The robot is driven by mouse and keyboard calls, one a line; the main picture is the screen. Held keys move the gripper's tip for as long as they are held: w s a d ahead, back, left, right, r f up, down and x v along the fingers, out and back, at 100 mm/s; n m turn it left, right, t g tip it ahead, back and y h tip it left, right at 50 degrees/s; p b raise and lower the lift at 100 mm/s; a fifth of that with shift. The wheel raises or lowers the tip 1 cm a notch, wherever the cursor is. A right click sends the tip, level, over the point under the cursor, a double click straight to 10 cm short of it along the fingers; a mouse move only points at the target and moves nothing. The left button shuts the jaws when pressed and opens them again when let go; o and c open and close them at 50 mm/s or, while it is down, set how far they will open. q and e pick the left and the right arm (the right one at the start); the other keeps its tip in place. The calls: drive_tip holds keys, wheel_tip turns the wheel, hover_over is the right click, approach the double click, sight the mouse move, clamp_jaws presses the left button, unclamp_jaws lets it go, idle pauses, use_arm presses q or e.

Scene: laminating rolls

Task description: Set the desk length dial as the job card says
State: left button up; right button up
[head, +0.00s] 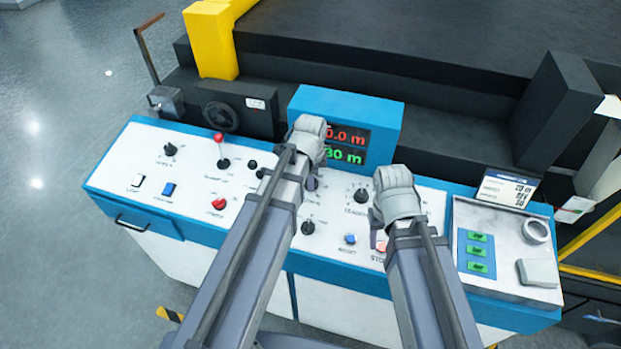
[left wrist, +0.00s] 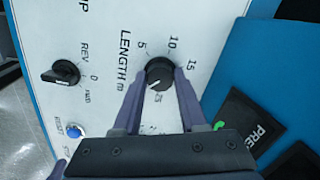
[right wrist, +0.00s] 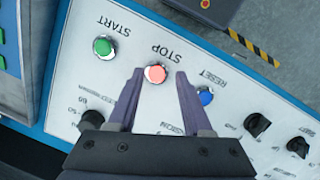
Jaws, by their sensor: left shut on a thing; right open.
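The black length dial (left wrist: 160,72) shows in the left wrist view, with 5, 10, 15 and 25 legible around it. Its white pointer mark faces the lower left of that view. My left gripper (left wrist: 158,88), also in the head view (head: 311,172), is shut on the dial. The job card (head: 507,188) stands at the panel's right; its text is too small to read. The blue-framed display (head: 345,102) shows a partly hidden red 0.0 m above a green 30 m. My right gripper (right wrist: 156,88) is open, its fingers either side of the red stop button (right wrist: 155,73).
A green start button (right wrist: 104,47) and blue reset button (right wrist: 205,96) flank the stop button. A rev/fwd switch (left wrist: 62,74) is left of the dial in the left wrist view. A red-topped lever (head: 221,150) stands on the panel's left. A grey tray (head: 505,240) is at the right end.

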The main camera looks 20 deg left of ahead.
use_arm(q)
clamp_jaws()
drive_tip(key=shift+n, duration=0.4)
drive_tip(key=n, duration=1.4)
drive_tip(key=shift+n+h, duration=0.3)
drive_tip(key=shift+n, duration=0.1)
drive_tip(key=n, duration=0.5)
drive_tip(key=shift+n, duration=0.3)
